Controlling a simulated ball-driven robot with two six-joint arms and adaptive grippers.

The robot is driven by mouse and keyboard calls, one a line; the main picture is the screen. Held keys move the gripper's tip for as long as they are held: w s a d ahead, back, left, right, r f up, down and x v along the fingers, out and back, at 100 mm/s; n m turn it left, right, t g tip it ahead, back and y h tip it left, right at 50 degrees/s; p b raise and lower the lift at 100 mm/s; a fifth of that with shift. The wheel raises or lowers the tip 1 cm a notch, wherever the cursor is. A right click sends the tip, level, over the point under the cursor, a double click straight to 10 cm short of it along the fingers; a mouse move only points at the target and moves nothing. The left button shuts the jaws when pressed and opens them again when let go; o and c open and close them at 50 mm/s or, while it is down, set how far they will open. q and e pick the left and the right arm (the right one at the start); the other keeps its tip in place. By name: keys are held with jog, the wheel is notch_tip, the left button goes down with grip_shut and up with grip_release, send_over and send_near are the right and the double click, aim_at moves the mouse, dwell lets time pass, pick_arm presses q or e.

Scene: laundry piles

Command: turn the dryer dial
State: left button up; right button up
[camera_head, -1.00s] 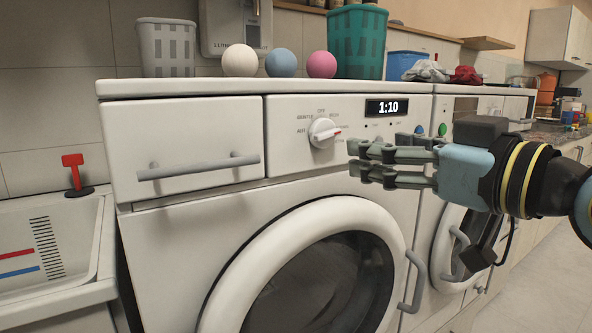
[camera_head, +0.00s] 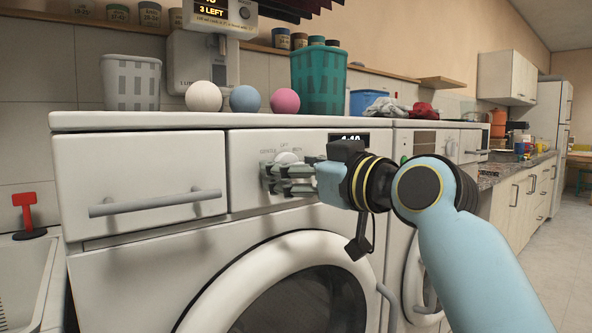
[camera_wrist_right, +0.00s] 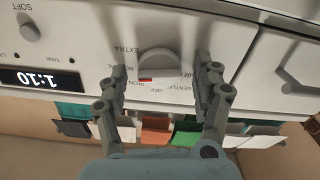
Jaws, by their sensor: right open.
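The dryer dial (camera_head: 287,158) is a round white knob on the front panel of the white dryer (camera_head: 150,136). In the head view my right gripper (camera_head: 268,178) is in front of the dial and hides its lower part. Gaps show between the dial and each finger. The display (camera_wrist_right: 42,79) reads 1:10. My left gripper is out of view.
A grey basket (camera_head: 131,82), white, blue and pink balls (camera_head: 285,101) and a teal basket (camera_head: 319,80) stand on the dryer top. A drawer handle (camera_head: 158,203) sticks out left of the dial. A second machine stands to the right.

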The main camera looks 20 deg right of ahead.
jog(key=shift+c, duration=0.3)
jog(key=c, duration=1.1)
jog(key=shift+r+m+p, duration=0.1)
jog(key=shift+m+p, duration=3.9)
jog(key=shift+p, duration=0.6)
jog(key=o, duration=1.2)
jog(key=shift+c, duration=0.2)
